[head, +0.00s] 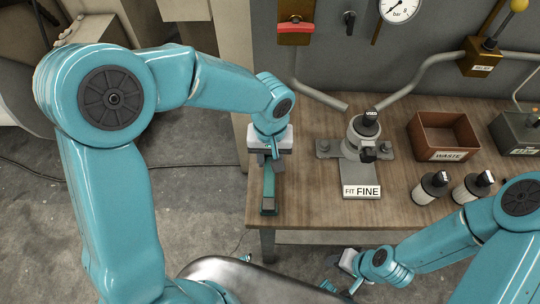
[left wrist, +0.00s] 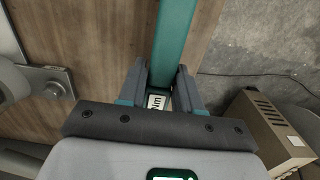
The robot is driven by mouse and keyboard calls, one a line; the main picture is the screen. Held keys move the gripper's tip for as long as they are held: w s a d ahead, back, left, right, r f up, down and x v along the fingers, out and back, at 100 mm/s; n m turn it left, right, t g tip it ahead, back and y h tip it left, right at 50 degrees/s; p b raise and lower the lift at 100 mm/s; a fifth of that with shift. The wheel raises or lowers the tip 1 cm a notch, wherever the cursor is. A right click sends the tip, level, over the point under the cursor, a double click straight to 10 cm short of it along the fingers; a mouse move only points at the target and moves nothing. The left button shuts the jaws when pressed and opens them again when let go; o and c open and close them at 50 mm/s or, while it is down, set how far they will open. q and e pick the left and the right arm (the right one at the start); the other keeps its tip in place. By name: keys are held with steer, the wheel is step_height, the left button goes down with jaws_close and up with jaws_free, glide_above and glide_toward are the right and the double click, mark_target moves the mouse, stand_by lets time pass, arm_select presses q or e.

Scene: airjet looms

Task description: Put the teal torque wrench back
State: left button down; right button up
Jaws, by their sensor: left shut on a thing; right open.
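The teal torque wrench (head: 268,190) is at the left end of the wooden workbench, pointing towards the bench's front edge. My left gripper (head: 265,158) is shut on it. In the left wrist view the wrench (left wrist: 176,38) runs up between the two fingers (left wrist: 161,85), with a white "Nm" label (left wrist: 157,102) close to them. I cannot tell whether the wrench touches the bench top. My right gripper (head: 342,277) is open and empty, low in front of the bench.
On the workbench (head: 300,205) stand a grey fixture (head: 365,135) with a "FIT FINE" sign (head: 361,191), a brown WASTE bin (head: 445,134), a dark box (head: 518,130) and two dark-capped canisters (head: 431,187). Pipes and a gauge (head: 399,8) are behind. A brown box (left wrist: 262,130) shows beyond the bench edge.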

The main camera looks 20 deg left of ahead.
arm_select(q)
steer(key=shift+f+b, duration=0.3)
steer(key=shift+f, duration=0.05)
steer(key=shift+r, duration=0.1)
steer(key=shift+c, duration=1)
jaws_free()
steer(key=shift+r+p, duration=2.2)
steer(key=shift+r, duration=0.8)
step_height(320, 180, up, 16)
steer(key=p, duration=0.1)
steer(key=shift+w+r, duration=0.15)
steer(key=shift+w, duration=0.05)
